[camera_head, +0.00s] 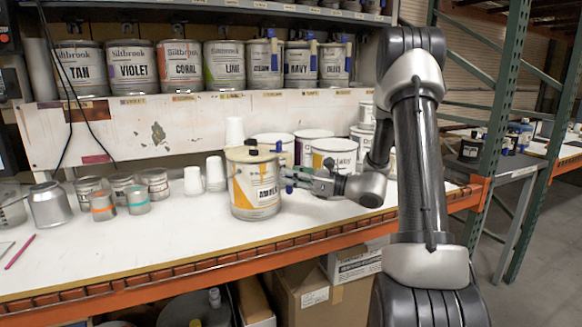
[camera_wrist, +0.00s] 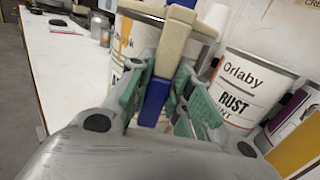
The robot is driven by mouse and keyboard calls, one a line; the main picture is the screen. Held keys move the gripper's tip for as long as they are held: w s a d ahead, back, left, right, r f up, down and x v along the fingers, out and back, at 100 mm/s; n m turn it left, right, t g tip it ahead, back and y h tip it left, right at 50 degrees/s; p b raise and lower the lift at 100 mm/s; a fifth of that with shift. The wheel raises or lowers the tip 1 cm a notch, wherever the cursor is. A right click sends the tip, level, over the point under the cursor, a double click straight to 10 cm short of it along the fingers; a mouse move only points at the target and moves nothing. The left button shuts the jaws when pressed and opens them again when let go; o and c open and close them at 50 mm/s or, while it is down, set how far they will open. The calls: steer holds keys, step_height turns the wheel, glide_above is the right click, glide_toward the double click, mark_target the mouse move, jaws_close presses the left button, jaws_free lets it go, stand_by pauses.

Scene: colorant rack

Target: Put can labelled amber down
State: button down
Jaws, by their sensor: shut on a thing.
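The amber can (camera_head: 256,190) is a metal can with a white and orange label, upright at the front middle of the white bench. Its label lettering is too small to read surely. In the wrist view the can (camera_wrist: 126,40) shows behind the fingers at the upper left. My gripper (camera_head: 286,178) reaches it from the right. In the wrist view my green-padded gripper (camera_wrist: 166,95) is shut on the can's beige and blue handle (camera_wrist: 160,80). The can's base is at or just above the bench top; I cannot tell whether it touches.
The white bench (camera_head: 120,245) is clear in front and left of the can. White cups (camera_head: 215,174) and small tins (camera_head: 138,199) stand left. Larger cans (camera_head: 335,155) stand close behind, with a Rust can (camera_wrist: 245,95) near my gripper. A shelf holds labelled cans (camera_head: 178,69).

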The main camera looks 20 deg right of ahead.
steer(key=shift+f, duration=0.1)
steer(key=c, duration=1.7)
jaws_free()
steer(key=shift+f, duration=0.15)
steer(key=shift+c, duration=0.2)
steer(key=o, duration=0.4)
steer(key=shift+o, duration=0.2)
steer(key=v, duration=1.2)
